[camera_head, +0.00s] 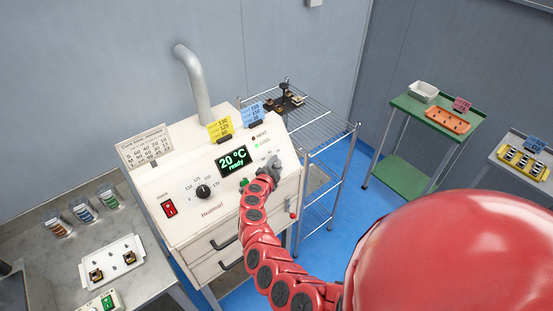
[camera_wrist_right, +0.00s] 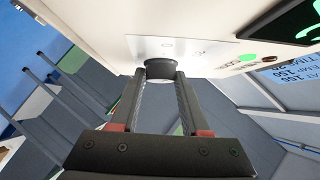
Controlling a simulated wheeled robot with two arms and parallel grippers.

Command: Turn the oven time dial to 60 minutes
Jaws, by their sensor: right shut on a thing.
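The cream oven (camera_head: 202,222) stands against the wall, with a lit display (camera_head: 233,161) reading 20 °C, ready. My right gripper (camera_head: 273,165) is at the front panel, right of the display, and covers the time dial there. In the right wrist view, the dark round time dial (camera_wrist_right: 160,69) sits between the two fingertips, which are shut on it. The dial's pointer and setting cannot be read. A second black dial (camera_head: 203,192) with a numbered scale sits left of the time dial, free of the gripper. My left gripper is in neither view.
A red switch (camera_head: 169,208) and a green button (camera_head: 244,183) are on the panel. A card with a table of numbers (camera_head: 146,146), a yellow card (camera_head: 220,128) and a blue card (camera_head: 251,113) stand on the oven. A wire rack (camera_head: 327,137) stands to the right.

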